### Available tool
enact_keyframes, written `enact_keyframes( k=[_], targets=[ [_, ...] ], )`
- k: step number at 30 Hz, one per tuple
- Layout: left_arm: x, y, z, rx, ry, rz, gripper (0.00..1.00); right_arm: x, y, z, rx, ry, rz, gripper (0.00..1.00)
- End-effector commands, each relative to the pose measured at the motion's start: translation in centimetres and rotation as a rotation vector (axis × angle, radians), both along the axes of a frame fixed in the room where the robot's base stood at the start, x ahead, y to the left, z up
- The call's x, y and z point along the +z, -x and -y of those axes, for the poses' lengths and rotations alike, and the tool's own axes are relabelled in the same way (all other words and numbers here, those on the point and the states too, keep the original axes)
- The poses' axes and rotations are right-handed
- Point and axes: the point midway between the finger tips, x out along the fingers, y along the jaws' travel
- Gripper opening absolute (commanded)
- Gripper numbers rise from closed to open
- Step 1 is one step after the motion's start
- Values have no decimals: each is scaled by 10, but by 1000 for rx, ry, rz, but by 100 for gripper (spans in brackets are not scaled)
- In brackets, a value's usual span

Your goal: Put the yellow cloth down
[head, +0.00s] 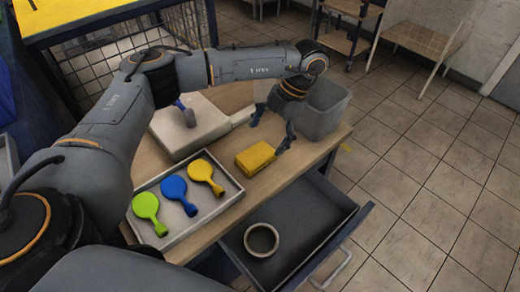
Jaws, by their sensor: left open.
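The folded yellow cloth (256,158) lies on the wooden table top, near its right edge. My left gripper (269,136) is just above and behind the cloth, with its fingers pointing down and spread apart. One finger is close to the cloth's right end; I cannot tell if it touches. My right gripper is out of view.
A grey bin (326,112) stands at the table's far end. An open drawer (318,215) juts out, holding a ring (249,246).

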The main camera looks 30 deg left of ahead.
Motion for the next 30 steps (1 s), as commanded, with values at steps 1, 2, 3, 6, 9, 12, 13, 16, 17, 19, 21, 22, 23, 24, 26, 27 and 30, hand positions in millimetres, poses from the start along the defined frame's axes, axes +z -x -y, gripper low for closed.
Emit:
enact_keyframes(
  k=[1, 2, 3, 6, 9, 12, 13, 16, 17, 19, 21, 22, 23, 24, 26, 27, 30],
  targets=[
    [8, -5, 4, 0, 0, 4, 90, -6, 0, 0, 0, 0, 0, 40],
    [14, -7, 5, -1, 1, 4, 90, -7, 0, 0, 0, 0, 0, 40],
    [22, -9, 8, -1, 1, 5, 90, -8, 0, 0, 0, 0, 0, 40],
    [38, -14, 11, 0, -1, 4, 90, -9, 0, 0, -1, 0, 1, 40],
    [48, -17, 14, 0, -1, 1, 90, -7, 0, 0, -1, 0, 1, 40],
    [53, -18, 15, 0, -1, 1, 90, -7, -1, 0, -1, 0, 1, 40],
    [54, -18, 15, 1, 0, 0, 90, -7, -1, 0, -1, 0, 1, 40],
    [54, -18, 16, 0, 0, -1, 90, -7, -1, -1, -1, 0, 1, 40],
    [54, -18, 16, 0, 0, -1, 90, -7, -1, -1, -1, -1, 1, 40],
    [54, -18, 16, 0, 0, -1, 90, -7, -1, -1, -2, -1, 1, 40],
    [54, -18, 16, 0, 0, -1, 90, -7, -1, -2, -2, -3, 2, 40],
    [54, -18, 16, 0, 0, -1, 90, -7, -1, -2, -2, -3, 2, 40],
    [54, -18, 16, 0, 0, -1, 90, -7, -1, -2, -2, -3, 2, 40],
    [54, -18, 16, 0, 0, -1, 90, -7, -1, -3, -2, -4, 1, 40],
    [54, -18, 16, 0, 0, -1, 90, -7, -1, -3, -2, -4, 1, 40],
    [54, -18, 16, 0, 0, -1, 90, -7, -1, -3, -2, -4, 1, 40],
    [63, -18, 16, 0, 0, 0, 90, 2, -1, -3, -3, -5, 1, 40]
  ],
)
